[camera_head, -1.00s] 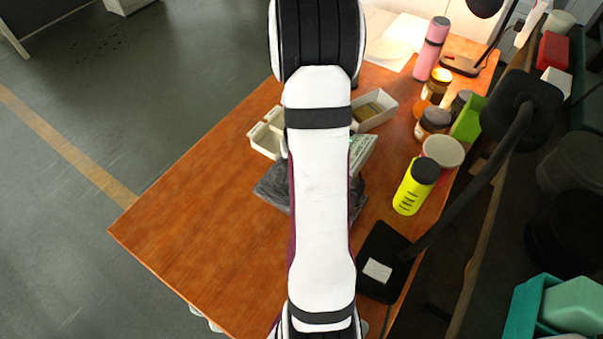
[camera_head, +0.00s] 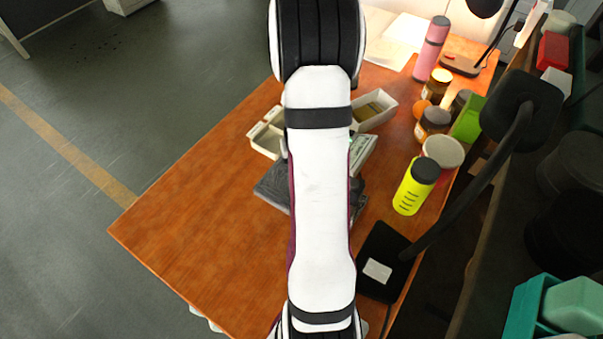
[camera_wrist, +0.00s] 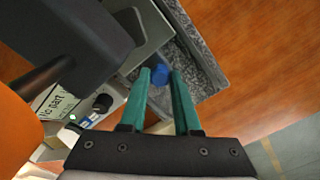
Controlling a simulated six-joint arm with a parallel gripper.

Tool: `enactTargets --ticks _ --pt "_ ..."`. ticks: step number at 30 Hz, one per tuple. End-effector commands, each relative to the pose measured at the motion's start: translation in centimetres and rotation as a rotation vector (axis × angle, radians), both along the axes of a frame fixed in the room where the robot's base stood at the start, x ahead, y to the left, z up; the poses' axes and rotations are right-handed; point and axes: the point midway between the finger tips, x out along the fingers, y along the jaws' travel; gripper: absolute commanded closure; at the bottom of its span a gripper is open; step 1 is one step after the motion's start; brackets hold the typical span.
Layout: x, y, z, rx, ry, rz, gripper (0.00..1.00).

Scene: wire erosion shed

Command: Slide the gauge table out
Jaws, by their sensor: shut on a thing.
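In the wrist view, the gauge's pale metal body (camera_wrist: 150,22) stands on a speckled grey stone slab (camera_wrist: 202,50). A small blue knob (camera_wrist: 160,72) shows at the edge of the metal part. My gripper (camera_wrist: 164,78) has its two teal fingers close around this knob, one on each side. Which metal part is the sliding table I cannot tell. A display with "No part" text (camera_wrist: 55,100) is at the left. In the head view, the slab (camera_head: 271,186) shows left of my arm, which hides my gripper and most of the gauge.
The wooden bench (camera_head: 190,225) is clear left of the slab. Open white boxes (camera_head: 264,140) (camera_head: 375,112) lie behind it. A yellow bottle (camera_head: 415,187), jars (camera_head: 432,124) and a black lamp base (camera_head: 383,262) stand along the right side.

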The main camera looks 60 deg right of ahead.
Motion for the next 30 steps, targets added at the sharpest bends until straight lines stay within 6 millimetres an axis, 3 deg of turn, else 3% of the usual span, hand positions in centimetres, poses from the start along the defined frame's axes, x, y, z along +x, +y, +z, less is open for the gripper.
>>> enactTargets --ticks 8,18,21,30 --pt "0.5 -0.1 0.1 -0.001 -0.001 0.000 1.00" --pt "8.1 -0.2 0.0 -0.004 -0.004 0.004 1.00" --pt "9.4 -0.2 0.0 -0.004 -0.004 0.002 1.00" --pt "10.2 -0.1 0.1 -0.005 -0.008 0.003 1.00"
